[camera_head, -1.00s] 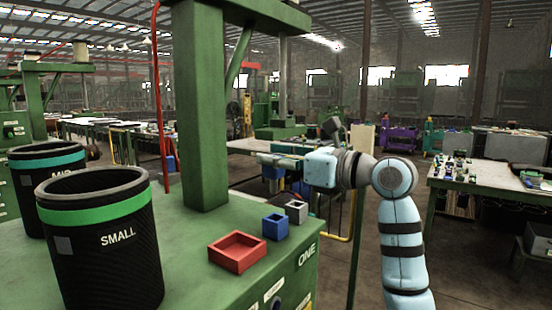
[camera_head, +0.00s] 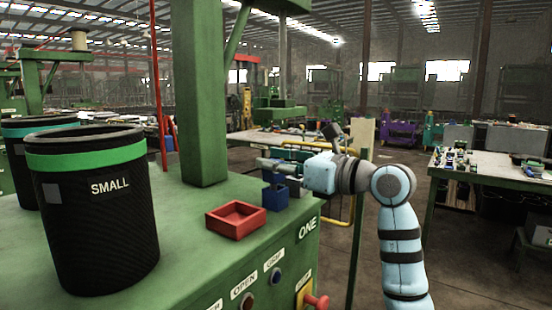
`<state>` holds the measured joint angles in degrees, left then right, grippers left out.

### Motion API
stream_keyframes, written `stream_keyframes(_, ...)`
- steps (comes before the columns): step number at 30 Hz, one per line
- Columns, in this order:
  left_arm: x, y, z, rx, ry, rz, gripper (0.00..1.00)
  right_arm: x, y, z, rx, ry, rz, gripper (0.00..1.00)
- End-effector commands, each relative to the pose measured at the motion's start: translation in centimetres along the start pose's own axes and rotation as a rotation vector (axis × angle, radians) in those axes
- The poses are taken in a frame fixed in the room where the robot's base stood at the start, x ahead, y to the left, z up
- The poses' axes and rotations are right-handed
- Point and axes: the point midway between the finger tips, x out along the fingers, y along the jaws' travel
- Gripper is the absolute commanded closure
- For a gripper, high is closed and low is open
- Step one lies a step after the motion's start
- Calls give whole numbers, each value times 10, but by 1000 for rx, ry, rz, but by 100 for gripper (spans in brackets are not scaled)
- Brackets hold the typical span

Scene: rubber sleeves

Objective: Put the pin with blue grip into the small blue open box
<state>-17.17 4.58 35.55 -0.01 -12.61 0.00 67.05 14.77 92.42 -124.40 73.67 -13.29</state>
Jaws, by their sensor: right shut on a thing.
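The small blue open box (camera_head: 276,199) stands on the green machine table, right behind the red tray. My right gripper (camera_head: 268,166) reaches in from the right, its fingers pointing left, just above the blue box in the picture. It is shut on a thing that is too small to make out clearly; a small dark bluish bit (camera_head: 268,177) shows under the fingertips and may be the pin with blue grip. I cannot tell whether it touches the box. The inside of the box is hidden. My left gripper is not in view.
A red open tray (camera_head: 236,219) sits left of the blue box. A green column (camera_head: 200,100) rises behind. A black bin marked SMALL (camera_head: 92,215) stands at left. Buttons line the table's front.

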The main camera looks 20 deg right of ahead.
Motion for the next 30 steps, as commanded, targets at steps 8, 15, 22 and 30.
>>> stream_keyframes(8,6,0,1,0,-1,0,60,0,0,-10,0,0,0,99)
stream_keyframes(15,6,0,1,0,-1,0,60,0,0,-10,0,0,0,65)
stream_keyframes(22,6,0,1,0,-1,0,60,0,0,-10,0,0,0,48)
stream_keyframes(30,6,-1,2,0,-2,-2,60,-10,-1,-10,0,0,-2,48)
